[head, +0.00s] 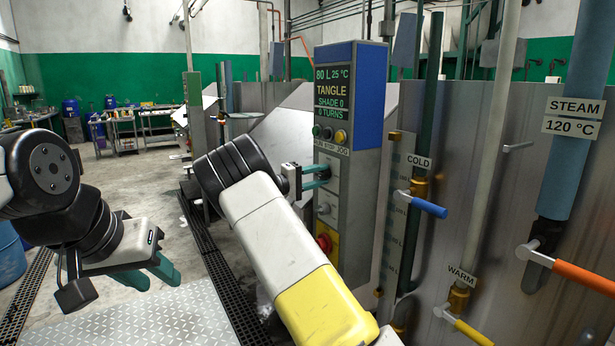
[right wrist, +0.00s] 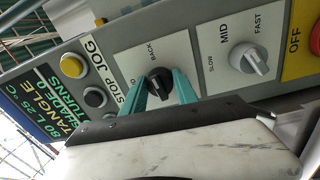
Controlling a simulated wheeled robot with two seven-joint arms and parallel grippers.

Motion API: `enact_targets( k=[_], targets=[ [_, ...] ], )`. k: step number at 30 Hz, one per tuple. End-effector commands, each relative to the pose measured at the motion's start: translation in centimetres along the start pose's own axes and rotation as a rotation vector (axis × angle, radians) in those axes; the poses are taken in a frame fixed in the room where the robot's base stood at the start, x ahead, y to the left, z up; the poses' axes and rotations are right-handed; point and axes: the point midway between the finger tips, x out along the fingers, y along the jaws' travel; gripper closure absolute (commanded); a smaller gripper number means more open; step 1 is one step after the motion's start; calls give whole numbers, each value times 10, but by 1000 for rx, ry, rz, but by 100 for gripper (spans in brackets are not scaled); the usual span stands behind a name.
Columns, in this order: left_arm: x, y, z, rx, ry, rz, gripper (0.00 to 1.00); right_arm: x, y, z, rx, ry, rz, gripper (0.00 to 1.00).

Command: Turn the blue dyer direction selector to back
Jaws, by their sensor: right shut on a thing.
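The black direction selector (right wrist: 158,80) sits on a white plate in the right wrist view. BACK is printed near it; another label is mostly hidden by a finger. My right gripper (right wrist: 160,90) is shut on the selector, with one teal finger on each side. In the head view my right gripper (head: 316,177) reaches the panel front, and the selector is hidden. My left gripper (head: 163,270) hangs empty at the left, fingers a little apart.
A grey speed knob (right wrist: 249,58) marked SLOW, MID, FAST is beside the selector. A yellow jog button (right wrist: 73,66) and a red button (head: 325,243) are also close. Valves with blue (head: 428,207) and orange (head: 584,276) handles stand at the right.

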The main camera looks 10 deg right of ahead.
Motion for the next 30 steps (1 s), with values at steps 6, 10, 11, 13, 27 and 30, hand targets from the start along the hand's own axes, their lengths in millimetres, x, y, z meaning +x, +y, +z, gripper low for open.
enact_targets(
  k=[6, 10, 11, 13, 27, 30],
  targets=[
    [0, 0, 0, 0, 0, 0, 64, -1, -1, -1, 96, -2, 1, 100],
    [0, 0, 0, 0, 0, 0, 64, -1, -1, -1, 129, -3, 0, 100],
    [0, 0, 0, 0, 0, 0, 64, -1, -1, -1, 135, -4, 0, 100],
    [0, 0, 0, 0, 0, 0, 64, -1, -1, -1, 144, -4, 0, 100],
    [0, 0, 0, 0, 0, 0, 64, -1, -1, -1, 151, -5, 0, 59],
    [0, 0, 0, 0, 0, 0, 64, -1, -1, -1, 151, -5, 0, 43]
  ],
)
